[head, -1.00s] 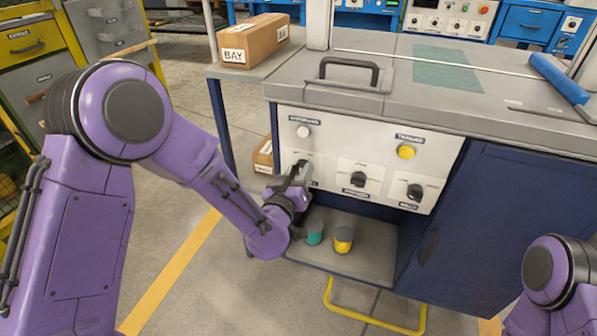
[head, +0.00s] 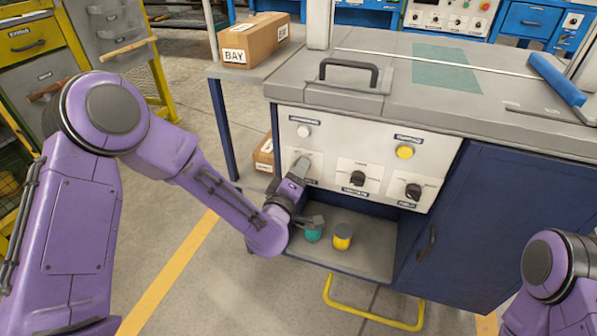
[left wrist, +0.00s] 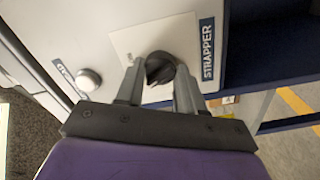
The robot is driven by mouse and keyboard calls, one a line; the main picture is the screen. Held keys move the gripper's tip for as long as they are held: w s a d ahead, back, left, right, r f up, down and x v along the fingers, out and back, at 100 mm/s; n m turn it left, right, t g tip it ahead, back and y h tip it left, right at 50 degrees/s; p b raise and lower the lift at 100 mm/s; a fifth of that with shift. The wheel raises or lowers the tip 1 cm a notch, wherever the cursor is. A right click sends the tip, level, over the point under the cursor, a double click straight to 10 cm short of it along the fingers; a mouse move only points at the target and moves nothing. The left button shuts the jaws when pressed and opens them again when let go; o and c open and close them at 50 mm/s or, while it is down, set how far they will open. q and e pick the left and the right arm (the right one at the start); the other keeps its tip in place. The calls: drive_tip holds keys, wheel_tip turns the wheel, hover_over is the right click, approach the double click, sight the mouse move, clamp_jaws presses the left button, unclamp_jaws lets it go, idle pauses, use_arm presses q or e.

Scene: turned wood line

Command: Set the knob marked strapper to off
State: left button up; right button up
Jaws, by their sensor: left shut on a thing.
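The strapper knob (left wrist: 160,68) is a black round knob on a white plate in the left wrist view. Its blue label (left wrist: 207,48) reads STRAPPER. My left gripper (left wrist: 158,76) has one finger on each side of the knob and is shut on it. In the head view my left gripper (head: 299,172) reaches the lower left of the white control panel (head: 330,150) and hides the knob there. The print around the knob is too blurred to read. My right gripper is out of view.
Two more black knobs (head: 357,178) sit to the right on the panel, below a white button (head: 304,131) and a yellow button (head: 404,152). A teal cup (head: 313,235) and a yellow cup (head: 342,237) stand on the shelf below. A blue cabinet door (head: 480,205) is at right.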

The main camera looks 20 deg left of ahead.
use_arm(q)
drive_tip(key=shift+n, duration=0.4)
drive_tip(key=o, duration=1)
drive_tip(key=shift+o, duration=0.2)
drive_tip(key=s, duration=1)
drive_tip(key=shift+s+a, duration=0.25)
drive_tip(key=shift+s, duration=0.1)
